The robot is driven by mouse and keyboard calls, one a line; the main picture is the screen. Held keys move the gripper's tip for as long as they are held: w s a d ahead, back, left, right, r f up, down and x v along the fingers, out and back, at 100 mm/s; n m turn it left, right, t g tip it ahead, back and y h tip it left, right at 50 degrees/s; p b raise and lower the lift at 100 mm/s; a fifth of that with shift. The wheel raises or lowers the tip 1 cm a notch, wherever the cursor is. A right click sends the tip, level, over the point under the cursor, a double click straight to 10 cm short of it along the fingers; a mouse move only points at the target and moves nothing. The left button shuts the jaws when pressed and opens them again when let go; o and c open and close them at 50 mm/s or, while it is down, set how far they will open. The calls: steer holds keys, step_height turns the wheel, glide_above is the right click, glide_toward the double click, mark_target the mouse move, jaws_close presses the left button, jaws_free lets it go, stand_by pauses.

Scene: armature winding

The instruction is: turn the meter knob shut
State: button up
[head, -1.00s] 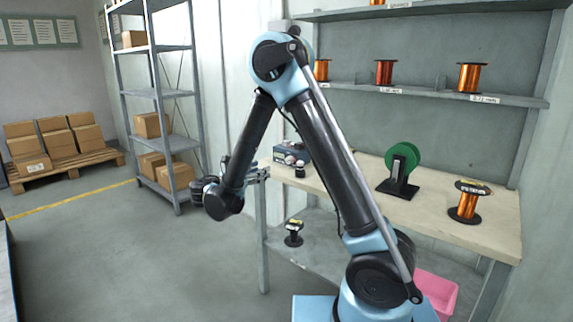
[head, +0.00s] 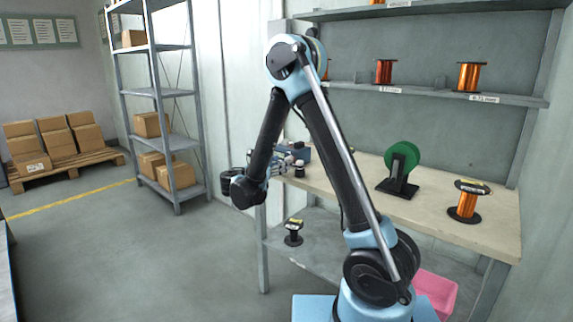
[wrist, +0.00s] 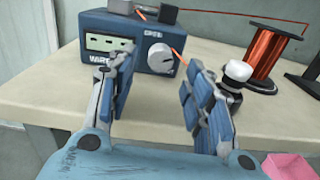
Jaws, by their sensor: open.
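The blue meter (wrist: 97,22) stands on the workbench in the wrist view, with a greenish display on its left and a pale round knob (wrist: 160,56) on its right front. An orange wire crosses near the knob. My gripper (wrist: 158,68) is open, its padded fingers spread left and right of the knob in the picture. The left finger covers part of the meter's front. I cannot tell whether either finger touches the knob. In the head view my gripper (head: 280,163) is small at the bench's left end, partly covering the meter (head: 303,150).
A black bottle with a white cap (wrist: 237,72) stands just right of my right finger, and a copper spool (wrist: 268,50) stands behind it. The bench (head: 430,215) also holds a green spool on a stand (head: 403,160). A pink bin (head: 437,293) sits below.

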steer(key=shift+x, duration=2.35)
steer(key=shift+c, duration=0.6)
steer(key=c, duration=1)
